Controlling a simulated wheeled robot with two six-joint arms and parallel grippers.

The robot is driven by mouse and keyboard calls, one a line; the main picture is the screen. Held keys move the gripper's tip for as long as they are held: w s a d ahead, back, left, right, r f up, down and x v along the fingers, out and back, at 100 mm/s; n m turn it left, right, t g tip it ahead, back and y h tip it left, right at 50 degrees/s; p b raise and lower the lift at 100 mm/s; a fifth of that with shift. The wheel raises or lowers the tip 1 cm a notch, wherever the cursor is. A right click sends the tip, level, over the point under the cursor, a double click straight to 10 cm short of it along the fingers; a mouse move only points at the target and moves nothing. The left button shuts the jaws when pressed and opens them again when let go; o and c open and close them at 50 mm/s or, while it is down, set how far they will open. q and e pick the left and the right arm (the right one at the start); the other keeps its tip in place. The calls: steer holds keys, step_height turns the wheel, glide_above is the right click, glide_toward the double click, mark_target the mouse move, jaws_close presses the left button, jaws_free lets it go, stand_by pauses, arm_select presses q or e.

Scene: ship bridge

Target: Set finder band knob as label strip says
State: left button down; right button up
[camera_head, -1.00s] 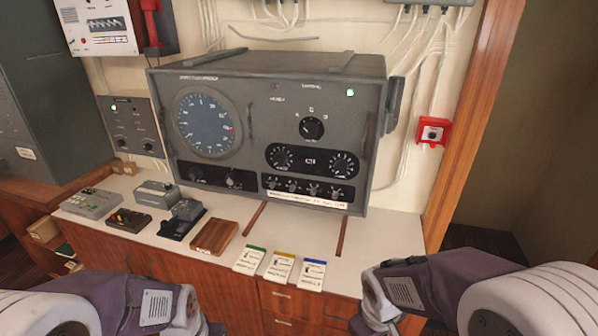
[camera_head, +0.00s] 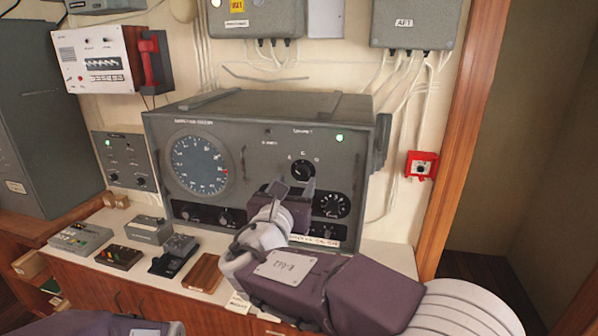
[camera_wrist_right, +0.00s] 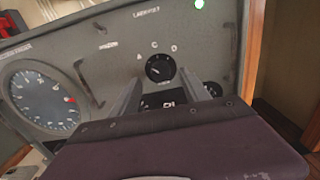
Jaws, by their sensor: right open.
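The finder is a grey cabinet (camera_head: 262,105) with a round blue dial (camera_head: 199,165) at its left. The band knob (camera_head: 303,171) is a small black knob at upper right on its face, with letters around it. It also shows in the right wrist view (camera_wrist_right: 160,68); its exact setting is too small to read. My right gripper (camera_head: 294,184) is open just before the panel, its fingers below and to either side of the knob in the wrist view, with nothing between them. The white label strip (camera_head: 315,242) is partly hidden by my right arm and unreadable. My left gripper is out of view.
A green lamp (camera_head: 339,138) glows on the panel. A larger knob (camera_head: 334,205) sits below right of the band knob. Small boxes, including a grey one (camera_head: 149,229), stand on the counter at left. A red switch box (camera_head: 421,166) is on the wall at right.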

mark_target(302, 176)
steer(key=p+x, duration=0.1)
steer(key=x, duration=0.3)
steer(key=shift+w+d, duration=0.1)
steer(key=shift+w, duration=0.1)
steer(key=shift+s, duration=0.1)
jaws_close()
steer(key=shift+f+m+b, duration=0.2)
steer(key=shift+m+b, duration=0.1)
steer(key=shift+b, duration=0.25)
steer(key=m+b, duration=0.9)
steer(key=b, duration=0.3)
steer(key=shift+d+f, duration=0.1)
steer(key=shift+f, duration=0.05)
steer(key=m+b, duration=0.3)
steer(key=m, duration=0.1)
steer(key=shift+m, duration=0.3)
steer(key=shift+m+b, duration=1.2)
steer(key=shift+m, duration=0.6)
jaws_free()
